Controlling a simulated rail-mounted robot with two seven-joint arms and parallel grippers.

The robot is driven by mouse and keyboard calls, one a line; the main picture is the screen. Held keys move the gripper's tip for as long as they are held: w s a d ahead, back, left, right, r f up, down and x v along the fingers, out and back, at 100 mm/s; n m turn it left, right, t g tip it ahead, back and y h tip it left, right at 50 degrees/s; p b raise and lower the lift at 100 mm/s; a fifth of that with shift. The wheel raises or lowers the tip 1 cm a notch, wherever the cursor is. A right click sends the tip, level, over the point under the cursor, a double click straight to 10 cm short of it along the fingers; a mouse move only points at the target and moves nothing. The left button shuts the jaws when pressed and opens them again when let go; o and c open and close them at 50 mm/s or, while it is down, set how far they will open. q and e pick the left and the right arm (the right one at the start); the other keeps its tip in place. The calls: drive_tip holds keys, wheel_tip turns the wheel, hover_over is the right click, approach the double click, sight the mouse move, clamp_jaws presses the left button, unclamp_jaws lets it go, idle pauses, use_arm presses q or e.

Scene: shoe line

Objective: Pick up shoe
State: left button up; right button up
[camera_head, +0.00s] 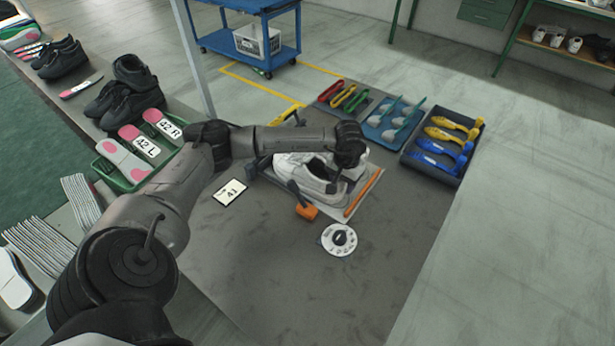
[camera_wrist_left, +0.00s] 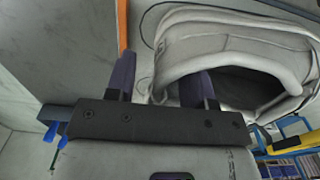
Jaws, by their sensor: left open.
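A white-grey shoe (camera_head: 311,172) lies on a light mat (camera_head: 340,212) on the dark table. In the left wrist view the shoe's padded collar and dark opening (camera_wrist_left: 235,87) fill the right side. My left gripper (camera_wrist_left: 164,76) is open at the collar. One finger is left of the shoe and the other overlaps the opening. The near collar wall seems to lie between them; I cannot tell whether they touch it. In the head view my left wrist is over the shoe's right end, hiding part of it and the fingertips. My right gripper is not in view.
An orange-headed tool (camera_head: 306,211), a white disc (camera_head: 340,240) and a number card (camera_head: 230,192) lie near the shoe. A blue tray (camera_head: 392,125) and a dark tray (camera_head: 432,172) stand behind and right. The table's front is clear.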

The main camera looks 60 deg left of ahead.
use_arm(q)
clamp_jaws()
idle(0.4)
drive_tip(key=shift+a, duration=0.1)
